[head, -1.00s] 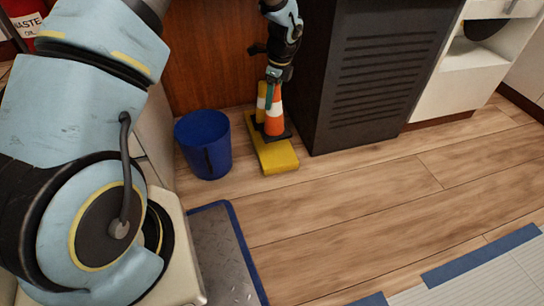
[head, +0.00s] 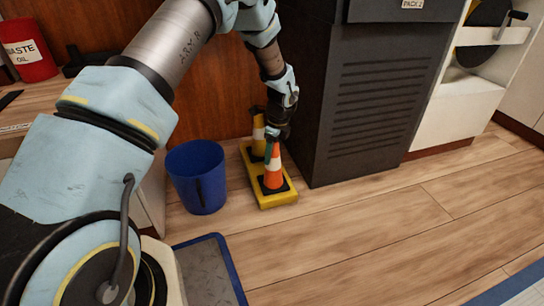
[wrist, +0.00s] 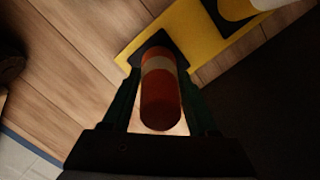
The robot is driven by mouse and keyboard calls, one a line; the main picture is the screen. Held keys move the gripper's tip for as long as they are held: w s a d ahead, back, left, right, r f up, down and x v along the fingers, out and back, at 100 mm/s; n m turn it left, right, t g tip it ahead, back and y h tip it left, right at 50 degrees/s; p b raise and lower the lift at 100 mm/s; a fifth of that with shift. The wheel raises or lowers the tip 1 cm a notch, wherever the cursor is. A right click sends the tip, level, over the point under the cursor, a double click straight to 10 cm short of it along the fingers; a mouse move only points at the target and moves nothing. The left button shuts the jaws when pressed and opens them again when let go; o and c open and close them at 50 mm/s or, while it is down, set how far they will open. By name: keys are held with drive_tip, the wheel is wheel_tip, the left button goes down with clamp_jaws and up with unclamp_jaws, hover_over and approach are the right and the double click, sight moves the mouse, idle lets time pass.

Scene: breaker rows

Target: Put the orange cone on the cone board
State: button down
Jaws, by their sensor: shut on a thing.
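The orange cone (head: 273,176) has a white band and a black square base. It stands upright over the near end of the yellow cone board (head: 279,202), beside the black cabinet. Its base appears to rest on the board, though a small gap cannot be ruled out. My gripper (head: 272,152) points down and is shut on the cone's upper part. In the wrist view the cone (wrist: 160,90) sits between both fingers (wrist: 160,112), with its base over the yellow board (wrist: 188,32). A yellow cone (head: 258,135) with a white band stands on the board's far end.
A blue bucket (head: 197,180) stands just left of the board. The black cabinet (head: 375,100) rises close on the right. A wooden panel (head: 225,85) is behind. A blue-edged grey mat (head: 208,268) lies in front. The wooden floor at right is clear.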

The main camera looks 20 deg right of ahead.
drive_tip(key=shift+c, duration=0.9)
unclamp_jaws()
